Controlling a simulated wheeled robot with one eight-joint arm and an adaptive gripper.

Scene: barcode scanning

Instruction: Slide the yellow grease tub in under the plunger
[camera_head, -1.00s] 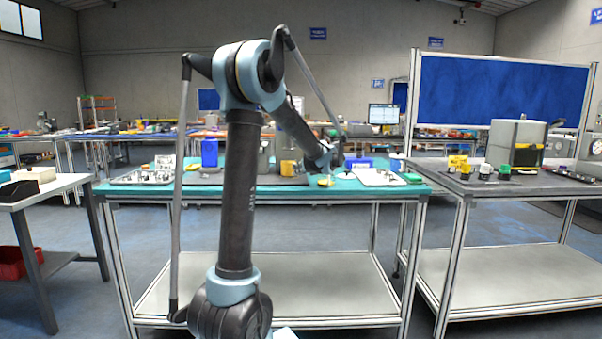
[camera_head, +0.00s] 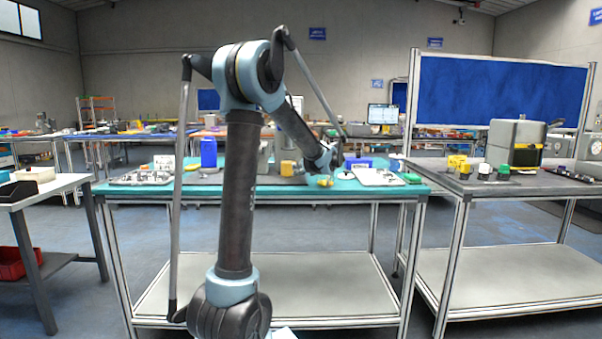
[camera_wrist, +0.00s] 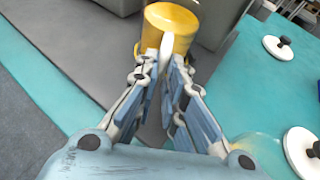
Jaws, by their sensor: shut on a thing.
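The yellow grease tub (camera_wrist: 172,22) is at the top of the wrist view, upright beside a grey block. The tub also shows in the head view (camera_head: 287,168) as a small yellow shape on the dark mat. A grey upright station (camera_head: 266,147) stands just behind and left of it, partly hidden by my arm. The plunger cannot be made out clearly.
Two white discs with black knobs (camera_wrist: 278,48) lie on the teal mat right of my gripper. Another small yellow item (camera_head: 325,182) is near the teal table's front edge.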

